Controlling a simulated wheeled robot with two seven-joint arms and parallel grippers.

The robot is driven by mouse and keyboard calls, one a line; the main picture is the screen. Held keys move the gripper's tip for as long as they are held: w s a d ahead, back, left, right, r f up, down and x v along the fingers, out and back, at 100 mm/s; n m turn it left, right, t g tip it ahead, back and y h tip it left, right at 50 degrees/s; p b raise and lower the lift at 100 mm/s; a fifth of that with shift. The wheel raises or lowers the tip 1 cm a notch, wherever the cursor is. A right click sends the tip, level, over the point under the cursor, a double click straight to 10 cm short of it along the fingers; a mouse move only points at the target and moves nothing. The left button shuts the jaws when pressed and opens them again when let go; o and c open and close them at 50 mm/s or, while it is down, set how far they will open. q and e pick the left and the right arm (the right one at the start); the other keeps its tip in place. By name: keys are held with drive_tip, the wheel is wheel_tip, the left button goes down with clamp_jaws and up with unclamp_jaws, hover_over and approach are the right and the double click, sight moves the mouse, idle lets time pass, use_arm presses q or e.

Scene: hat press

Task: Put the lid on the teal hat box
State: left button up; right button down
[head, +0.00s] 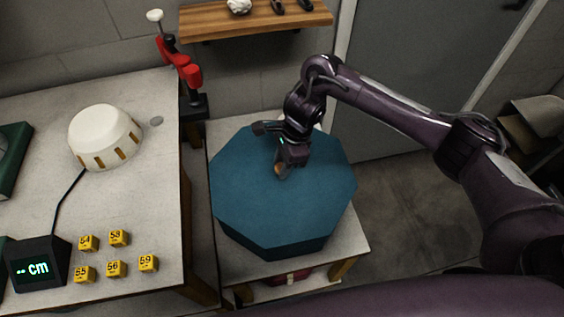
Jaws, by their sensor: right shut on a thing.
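The teal octagonal lid (285,210) lies flat over the teal hat box, on the small table right of the workbench. The hat box (285,248) shows only as a darker side wall below the lid's front edge. I cannot tell whether the lid is fully seated or slightly above the rim. My right gripper (282,172) points down at the lid's middle and is shut on its small tan knob, partly hidden by the fingers. My left gripper is not in view.
The small table (345,248) has a narrow bare margin around the box. On the left workbench (140,190) are a white dome-shaped block (104,136), a cm display (38,264) and several yellow number blocks (117,238). A red clamp-like tool (182,65) and a wooden shelf (255,20) stand behind.

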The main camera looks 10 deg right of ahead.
drive_tip(key=shift+f, duration=0.1)
drive_tip(key=c, duration=1)
unclamp_jaws()
